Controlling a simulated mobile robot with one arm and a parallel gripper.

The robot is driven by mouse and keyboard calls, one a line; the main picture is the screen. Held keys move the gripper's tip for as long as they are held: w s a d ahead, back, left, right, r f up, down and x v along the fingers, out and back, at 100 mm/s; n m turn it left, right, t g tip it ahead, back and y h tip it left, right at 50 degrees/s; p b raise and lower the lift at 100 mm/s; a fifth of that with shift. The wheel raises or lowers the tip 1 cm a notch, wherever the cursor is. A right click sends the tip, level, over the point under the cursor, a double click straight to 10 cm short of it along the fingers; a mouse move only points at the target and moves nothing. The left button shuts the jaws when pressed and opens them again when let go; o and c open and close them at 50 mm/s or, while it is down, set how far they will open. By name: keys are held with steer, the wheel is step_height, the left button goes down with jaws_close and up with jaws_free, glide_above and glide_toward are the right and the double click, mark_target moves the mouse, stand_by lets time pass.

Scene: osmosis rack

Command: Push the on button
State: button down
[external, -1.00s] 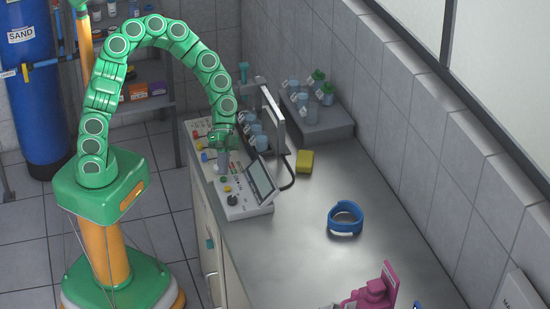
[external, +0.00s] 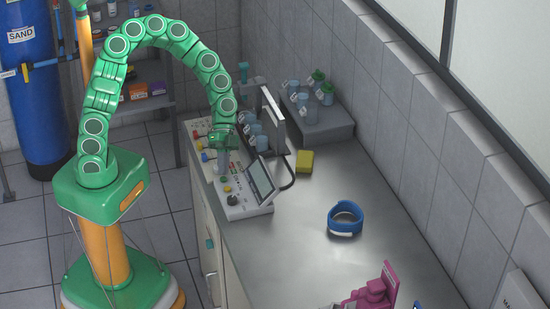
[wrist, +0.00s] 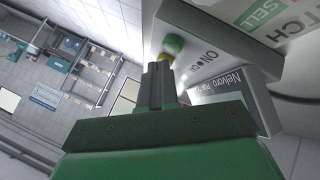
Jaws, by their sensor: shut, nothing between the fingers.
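The green button (wrist: 173,44) is round and domed, with "ON" lettered beside it on the grey panel in the wrist view. In the external view it is a small green dot (external: 224,180) on the sloped control box (external: 246,210). My gripper (wrist: 158,69) is shut and empty. Its fingertips point at the panel and lie close to the green button in the wrist view; I cannot tell whether they touch it. A yellow button (wrist: 165,58) is partly hidden behind the fingertips. In the external view my gripper (external: 223,168) hangs above the box, just behind the green button.
A tilted screen (external: 262,180) stands on the box right of the buttons, with a black knob (external: 232,200) in front. Behind are cups (external: 257,138) and an upright panel (external: 272,120). A yellow sponge (external: 305,161) and blue ring (external: 345,217) lie on the open bench.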

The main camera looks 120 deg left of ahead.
steer(key=shift+f, duration=0.2)
steer(key=shift+f, duration=0.25)
steer(key=shift+f, duration=0.3)
stand_by(0.9)
steer(key=shift+r, duration=0.75)
steer(key=shift+r, duration=0.15)
steer(key=shift+r, duration=2.85)
stand_by(1.2)
